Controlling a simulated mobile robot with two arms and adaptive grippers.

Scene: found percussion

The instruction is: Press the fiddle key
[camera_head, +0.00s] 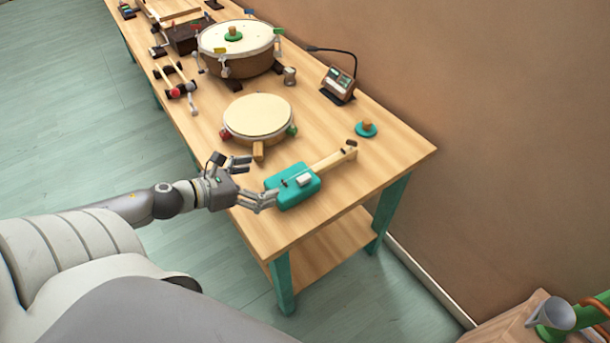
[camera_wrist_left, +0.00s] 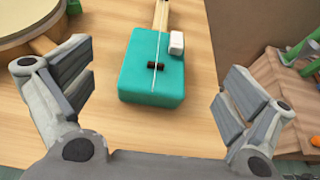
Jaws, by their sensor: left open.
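The fiddle (camera_head: 292,187) has a teal box body and a pale wooden neck (camera_head: 332,161), and lies on the table's near end. Its key is a small white block (camera_head: 304,180) on the body; in the left wrist view the key (camera_wrist_left: 177,42) sits at the body's right side, beside the string. My left gripper (camera_head: 261,180) is open and empty at the left of the fiddle body. In the left wrist view its two fingers (camera_wrist_left: 158,97) are spread wide, with the teal body (camera_wrist_left: 150,84) ahead between them. My right gripper is not in view.
A tambourine-like drum (camera_head: 258,117) with a wooden handle lies close behind my left gripper. A larger drum (camera_head: 236,40), a small device (camera_head: 340,84) and a teal disc with a knob (camera_head: 366,129) are farther back. The table (camera_head: 390,165) is bare right of the fiddle.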

